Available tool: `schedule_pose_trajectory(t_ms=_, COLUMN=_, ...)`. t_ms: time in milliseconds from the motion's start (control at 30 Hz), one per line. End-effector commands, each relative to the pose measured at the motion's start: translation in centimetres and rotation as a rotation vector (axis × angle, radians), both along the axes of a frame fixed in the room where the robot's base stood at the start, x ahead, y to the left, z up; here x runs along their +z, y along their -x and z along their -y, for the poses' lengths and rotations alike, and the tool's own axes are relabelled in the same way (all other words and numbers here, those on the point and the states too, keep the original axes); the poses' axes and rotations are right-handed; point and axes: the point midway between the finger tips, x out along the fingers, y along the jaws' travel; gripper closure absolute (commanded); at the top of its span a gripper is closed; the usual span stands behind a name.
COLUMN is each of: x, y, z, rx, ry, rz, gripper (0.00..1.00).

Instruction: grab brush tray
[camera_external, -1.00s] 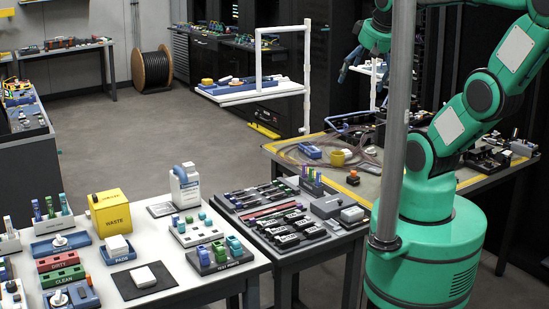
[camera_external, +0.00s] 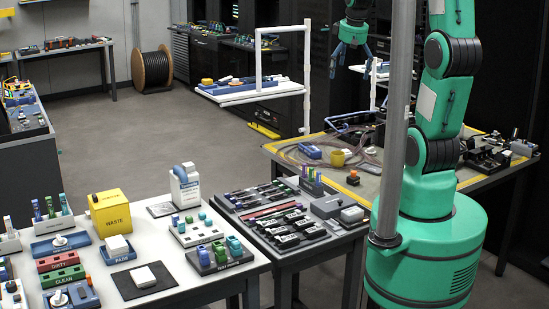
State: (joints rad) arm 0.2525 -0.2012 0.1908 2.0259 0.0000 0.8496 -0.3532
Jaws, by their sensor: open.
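My gripper (camera_external: 350,62) hangs high at the back, fingers pointing down and spread, with nothing between them. In the picture it lies right of the white shelf stand and above the back work table. No brush tray is plainly marked. A dark tray (camera_external: 262,187) on the middle table holds several thin stick-like tools, possibly brushes. A blue tray (camera_external: 240,88) with small items lies on the white shelf. I cannot tell which is the brush tray. My gripper is apart from both.
A yellow-edged table (camera_external: 365,187) with cable loops and a yellow cup stands beside my base. A grey pole (camera_external: 398,120) stands in front of my arm. The white table (camera_external: 205,285) in front holds a yellow waste box (camera_external: 110,213). The floor behind it is open.

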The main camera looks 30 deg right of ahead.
Motion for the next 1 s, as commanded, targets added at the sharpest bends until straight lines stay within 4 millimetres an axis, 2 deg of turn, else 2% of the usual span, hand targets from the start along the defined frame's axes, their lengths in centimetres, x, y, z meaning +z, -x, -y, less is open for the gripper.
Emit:
schedule_pose_trajectory(t_ms=200, x=-3.6, y=-4.2, z=4.6, rx=0.016, ry=0.004, rz=-0.054, gripper=0.00)
schedule_pose_trajectory(t_ms=500, x=-9.7, y=-8.7, z=11.2, rx=0.043, ry=0.001, rz=-0.120, gripper=0.00)
schedule_pose_trajectory(t_ms=767, x=-16.4, y=-11.3, z=17.2, rx=0.069, ry=-0.009, rz=-0.175, gripper=0.00)
schedule_pose_trajectory(t_ms=1000, x=-23.5, y=-12.5, z=22.7, rx=0.094, ry=-0.026, rz=-0.223, gripper=0.00)
